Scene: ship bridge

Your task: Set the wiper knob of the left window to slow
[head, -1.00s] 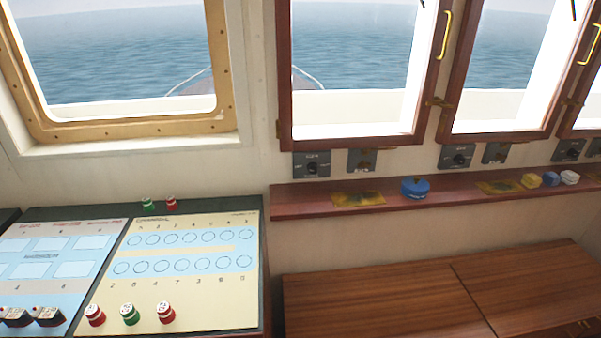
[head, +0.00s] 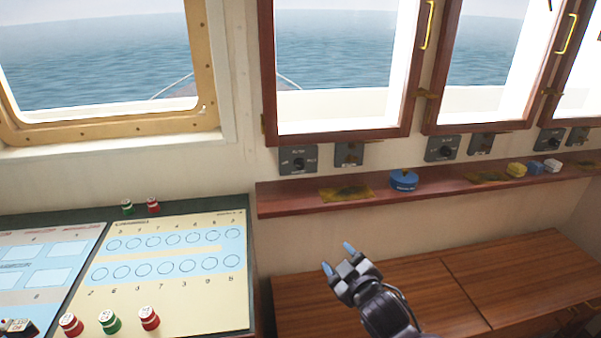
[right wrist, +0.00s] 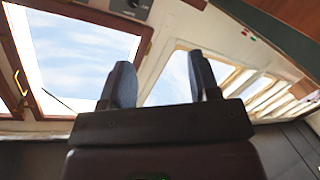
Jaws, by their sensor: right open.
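The left red-framed window (head: 335,65) has a dark wiper knob panel (head: 298,160) below its lower left corner, with a round black knob and small labels too small to read. A second small panel (head: 349,154) sits just right of it. In the head view my right gripper (head: 338,257) is open and empty, with blue fingertips, above the wooden cabinet and lower than the shelf, below and right of the knob. The right wrist view shows its two fingers (right wrist: 160,82) apart with nothing between them. My left gripper is not in view.
A red-brown shelf (head: 290,200) runs below the knobs, holding a yellow cloth (head: 346,192), a blue round tin (head: 403,180) and small blocks. A console (head: 180,285) with red and green pieces stands left. A wooden cabinet (head: 480,280) fills the lower right.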

